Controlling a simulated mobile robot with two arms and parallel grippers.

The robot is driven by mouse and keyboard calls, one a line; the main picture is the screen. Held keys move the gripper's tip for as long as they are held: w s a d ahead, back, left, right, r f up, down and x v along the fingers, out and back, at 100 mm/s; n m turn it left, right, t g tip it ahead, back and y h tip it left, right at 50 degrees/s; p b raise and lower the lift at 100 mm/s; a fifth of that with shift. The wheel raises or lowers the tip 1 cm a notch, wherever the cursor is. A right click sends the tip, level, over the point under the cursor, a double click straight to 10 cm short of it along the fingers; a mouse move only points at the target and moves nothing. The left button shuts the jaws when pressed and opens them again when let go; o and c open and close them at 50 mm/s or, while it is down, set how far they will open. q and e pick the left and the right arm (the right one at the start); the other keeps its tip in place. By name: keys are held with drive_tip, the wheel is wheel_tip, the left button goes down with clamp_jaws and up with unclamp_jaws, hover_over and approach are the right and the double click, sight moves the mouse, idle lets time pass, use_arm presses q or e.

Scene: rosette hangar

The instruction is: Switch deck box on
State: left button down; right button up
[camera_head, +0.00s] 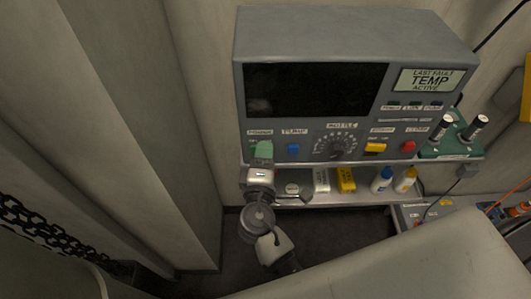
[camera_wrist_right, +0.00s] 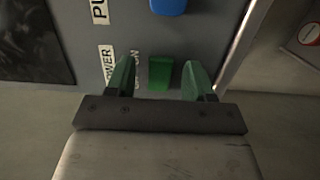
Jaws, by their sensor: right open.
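The deck box (camera_head: 350,50) is a grey console with a dark screen and a lit panel reading "LAST FAULT TEMP ACTIVE". A green switch (camera_wrist_right: 160,73) sits beside the "POWER" label (camera_wrist_right: 107,65) in the right wrist view. My right gripper (camera_wrist_right: 157,70) is open, with one green finger on each side of this switch; I cannot tell whether either touches it. In the head view my right gripper (camera_head: 263,150) is at the box's lower left corner and hides the switch. My left gripper is not in view.
A blue button (camera_head: 293,149), a dial (camera_head: 335,147), a yellow switch (camera_head: 375,147) and a red button (camera_head: 408,147) line the panel. Below, a shelf (camera_head: 310,201) holds small boxes and two bottles (camera_head: 382,180). A wall stands close on the left.

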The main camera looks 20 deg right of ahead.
drive_tip(key=c, duration=0.9)
drive_tip(key=n+y, duration=0.1)
drive_tip(key=n+t+y, duration=0.1)
drive_tip(key=y, duration=0.1)
drive_tip(key=shift+w+d, duration=0.1)
drive_tip(key=shift+d, duration=0.2)
drive_tip(key=o, duration=0.9)
drive_tip(key=b+v, duration=0.4)
drive_tip(key=v, duration=0.7)
